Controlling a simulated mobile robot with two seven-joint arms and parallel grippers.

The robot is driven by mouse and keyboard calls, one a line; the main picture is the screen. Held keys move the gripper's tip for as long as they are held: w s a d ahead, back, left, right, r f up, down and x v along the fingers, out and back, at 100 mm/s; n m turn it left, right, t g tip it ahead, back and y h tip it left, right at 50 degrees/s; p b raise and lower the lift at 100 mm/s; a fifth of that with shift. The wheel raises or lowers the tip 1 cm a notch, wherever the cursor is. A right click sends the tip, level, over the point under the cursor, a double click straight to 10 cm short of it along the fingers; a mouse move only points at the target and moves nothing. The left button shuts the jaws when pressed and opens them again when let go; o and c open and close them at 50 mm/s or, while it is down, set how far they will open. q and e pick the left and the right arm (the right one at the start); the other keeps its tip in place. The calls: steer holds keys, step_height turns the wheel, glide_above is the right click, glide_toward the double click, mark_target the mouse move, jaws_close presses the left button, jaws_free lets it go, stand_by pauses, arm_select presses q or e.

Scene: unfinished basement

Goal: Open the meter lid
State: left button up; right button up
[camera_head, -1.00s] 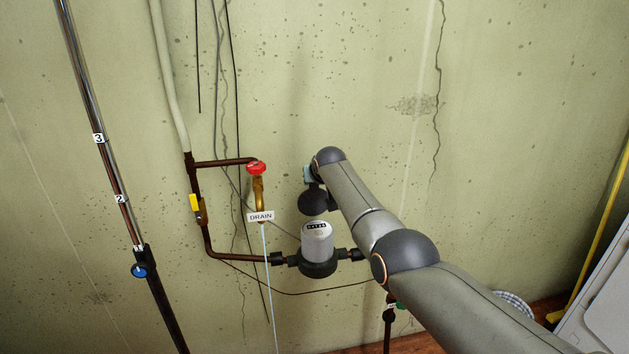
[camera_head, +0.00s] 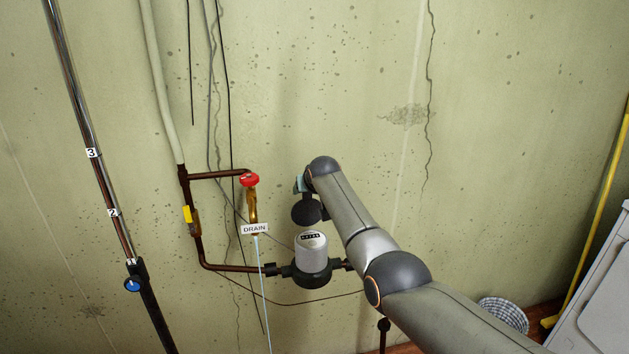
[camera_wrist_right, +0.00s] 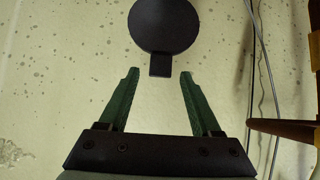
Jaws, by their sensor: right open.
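The meter (camera_head: 312,270) has a light grey body in a dark collar, on the pipe in the middle of the head view. Its number display faces up uncovered. The lid (camera_head: 306,211), a round dark disc, stands raised above and behind the meter. In the right wrist view the lid (camera_wrist_right: 164,25) is a black disc with a small tab pointing toward my gripper. My right gripper (camera_wrist_right: 160,72) is open, its green fingertips on either side of the tab's end with gaps showing. In the head view my arm mostly hides this gripper. My left gripper is not in view.
A red-handled drain valve (camera_head: 250,180) with a DRAIN sign (camera_head: 255,229) is just left of the meter. A yellow-handled valve (camera_head: 188,214) and pipes are farther left. A basket (camera_head: 504,313) and a white appliance (camera_head: 600,290) stand at right.

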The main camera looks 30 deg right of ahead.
steer(key=v, duration=1.1)
steer(key=shift+s, duration=0.3)
stand_by(0.3)
steer(key=s+a+f+n+y, duration=0.1)
steer(key=s+a+f, duration=0.1)
steer(key=s+f, duration=0.5)
steer(key=s+a+f+n, duration=0.1)
steer(key=s+a+f, duration=0.15)
steer(key=f, duration=0.85)
steer(key=s+a+f+n+y, duration=0.1)
steer(key=s+a+f, duration=0.1)
steer(key=s+f, duration=0.5)
steer(key=s+a+f+y, duration=0.1)
steer(key=s+a+f, duration=0.2)
steer(key=s, duration=0.4)
steer(key=s+a+f+n+y, duration=0.1)
steer(key=s+a+f, duration=0.2)
steer(key=s, duration=0.5)
steer(key=s+a+f, duration=0.3)
steer(key=s+f, duration=0.2)
steer(key=s, duration=0.3)
steer(key=shift+f+n+g+y, duration=0.2)
steer(key=shift+n+g+y, duration=0.1)
steer(key=shift+n+y, duration=0.1)
